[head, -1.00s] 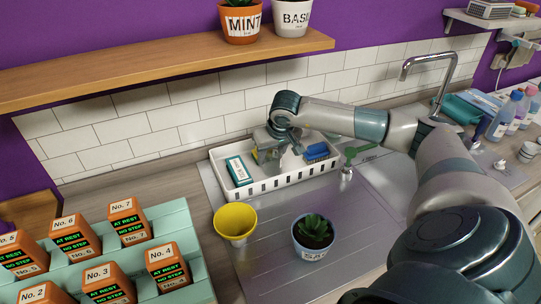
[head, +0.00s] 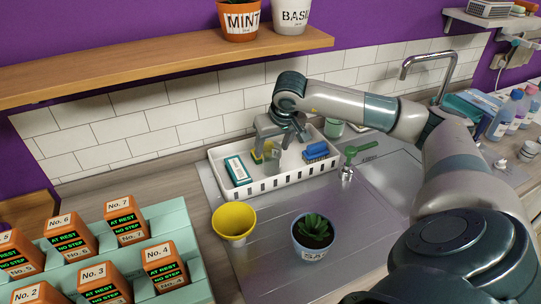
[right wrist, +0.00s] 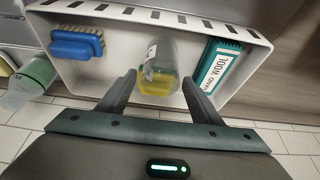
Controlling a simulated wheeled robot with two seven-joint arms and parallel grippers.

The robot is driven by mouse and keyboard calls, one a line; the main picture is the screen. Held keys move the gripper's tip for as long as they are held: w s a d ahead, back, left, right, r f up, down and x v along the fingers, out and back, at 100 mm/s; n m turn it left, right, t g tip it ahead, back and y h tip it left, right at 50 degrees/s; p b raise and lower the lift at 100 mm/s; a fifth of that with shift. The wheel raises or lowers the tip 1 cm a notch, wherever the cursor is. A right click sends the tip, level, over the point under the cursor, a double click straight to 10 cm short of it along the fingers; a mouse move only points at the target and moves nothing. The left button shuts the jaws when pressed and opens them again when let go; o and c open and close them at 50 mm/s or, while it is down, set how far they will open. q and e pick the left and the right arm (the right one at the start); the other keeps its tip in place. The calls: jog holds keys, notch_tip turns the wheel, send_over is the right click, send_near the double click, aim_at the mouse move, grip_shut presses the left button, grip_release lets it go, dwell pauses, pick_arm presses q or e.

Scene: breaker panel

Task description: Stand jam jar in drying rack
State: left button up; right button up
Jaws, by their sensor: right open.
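A clear glass jar (head: 274,154) stands in the white slotted rack (head: 283,183), between a teal-and-white box (head: 238,171) and a blue brush (head: 316,151). The jar also shows in the right wrist view (right wrist: 160,58). Yellow shows at or behind its lower part (right wrist: 156,86); I cannot tell whether it is inside. My right gripper (head: 273,140) is open and empty just above the jar. In the right wrist view its two fingertips (right wrist: 160,84) lie on either side of the jar, apart from it. My left gripper is not in view.
A yellow pot (head: 233,221) and a potted succulent (head: 313,231) stand in front of the rack. A green-tinted jar (head: 334,128) is behind it. A green-handled tap valve (head: 347,163) is right of the rack. Orange numbered blocks (head: 105,275) fill the lower left.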

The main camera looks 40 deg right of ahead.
jog(key=b+v, duration=0.1)
jog(key=v, duration=0.5)
jog(key=shift+r, duration=0.4)
jog(key=shift+s, duration=0.2)
